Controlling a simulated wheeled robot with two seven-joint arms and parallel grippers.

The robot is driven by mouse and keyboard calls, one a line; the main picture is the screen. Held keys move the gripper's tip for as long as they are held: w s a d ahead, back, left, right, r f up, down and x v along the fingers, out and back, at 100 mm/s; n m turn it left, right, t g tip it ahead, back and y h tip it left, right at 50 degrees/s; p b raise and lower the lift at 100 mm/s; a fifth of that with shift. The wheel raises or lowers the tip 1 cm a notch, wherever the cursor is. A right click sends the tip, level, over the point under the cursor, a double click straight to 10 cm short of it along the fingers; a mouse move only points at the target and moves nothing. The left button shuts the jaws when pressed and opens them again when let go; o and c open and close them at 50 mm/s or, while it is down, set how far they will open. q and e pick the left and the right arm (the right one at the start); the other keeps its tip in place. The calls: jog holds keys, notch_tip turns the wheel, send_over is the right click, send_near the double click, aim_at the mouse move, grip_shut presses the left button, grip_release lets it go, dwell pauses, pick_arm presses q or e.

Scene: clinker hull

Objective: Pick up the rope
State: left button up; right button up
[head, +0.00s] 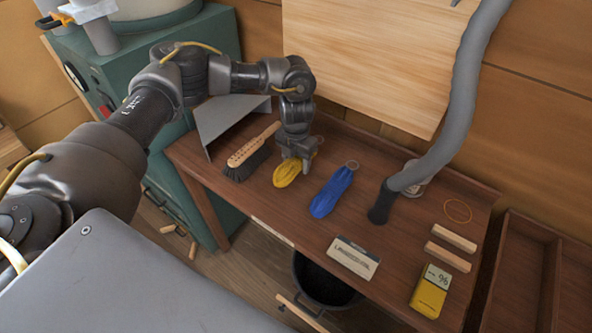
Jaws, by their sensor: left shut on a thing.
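A yellow rope hank (286,173) lies on the brown wooden bench, left of a blue hank (331,193) with a small ring at its far end. My left gripper (305,168) points down at the right side of the yellow rope and is shut on it. Its fingers hide part of the rope's far end. The rope appears still at the bench top; I cannot tell whether it is lifted. My right gripper is out of view.
A brush (252,152) lies close left of the rope, before a grey angled sheet (226,122). A thick grey hose (462,110) comes down right of the blue hank. A label card (353,257), wood blocks (448,248) and a yellow meter (430,291) lie on the bench (385,238).

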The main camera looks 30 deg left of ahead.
aim_at(287, 169)
pick_arm(q)
jog(key=s+r+b, duration=0.1)
jog(key=s+r, duration=0.4)
jog(key=r, duration=0.1)
jog(key=shift+s, duration=0.25)
jog(key=s+r+b, duration=0.1)
jog(key=s+r, duration=0.2)
jog(key=s, duration=0.5)
jog(key=shift+s+d+r+b, duration=0.2)
jog(key=shift+r+b, duration=0.1)
